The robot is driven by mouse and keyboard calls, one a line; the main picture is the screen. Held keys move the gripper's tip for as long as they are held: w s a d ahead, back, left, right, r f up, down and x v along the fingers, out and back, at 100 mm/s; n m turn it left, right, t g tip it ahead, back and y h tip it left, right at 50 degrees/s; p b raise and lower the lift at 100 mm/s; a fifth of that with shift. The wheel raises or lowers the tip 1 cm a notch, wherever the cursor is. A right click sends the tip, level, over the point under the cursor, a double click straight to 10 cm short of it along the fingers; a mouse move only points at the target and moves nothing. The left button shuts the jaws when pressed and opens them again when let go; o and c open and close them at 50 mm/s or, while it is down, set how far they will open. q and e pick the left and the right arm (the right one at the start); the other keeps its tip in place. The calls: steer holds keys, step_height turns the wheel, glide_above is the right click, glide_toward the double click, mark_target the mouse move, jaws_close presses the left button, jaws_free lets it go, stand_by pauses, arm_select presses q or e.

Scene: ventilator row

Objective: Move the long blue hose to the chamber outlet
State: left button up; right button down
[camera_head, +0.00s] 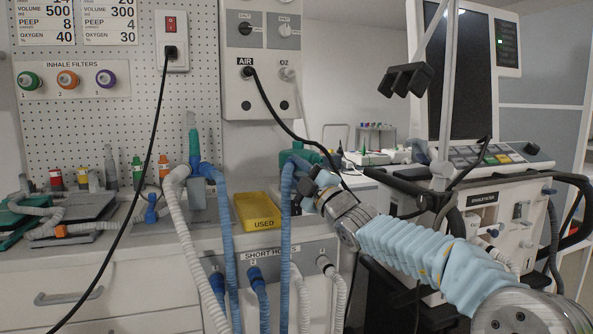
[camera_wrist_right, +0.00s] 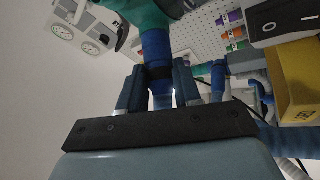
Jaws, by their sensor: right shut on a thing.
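The long blue hose (camera_head: 287,230) hangs down in front of the cabinet in the head view. Its top end is beside my right gripper (camera_head: 308,184). In the right wrist view, my right gripper (camera_wrist_right: 158,88) is shut on a blue hose cuff (camera_wrist_right: 157,55) with a dark band. The cuff's upper end meets a green fitting (camera_wrist_right: 148,12); I cannot tell whether it is seated or only touching. The same green fitting (camera_head: 298,157) shows in the head view, partly hidden by the gripper. I cannot make out the chamber outlet itself. My left gripper is not in view.
A white hose (camera_head: 178,215) and another blue hose (camera_head: 224,240) hang from a green-and-blue connector (camera_head: 194,150). A yellow USED tray (camera_head: 257,211) stands close by. Short hoses (camera_head: 258,292) hang on the cabinet front. The ventilator (camera_head: 495,180) stands at right, behind my arm.

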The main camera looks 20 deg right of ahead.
steer(key=shift+r, duration=0.1)
stand_by(0.3)
steer(key=c, duration=0.7)
jaws_free()
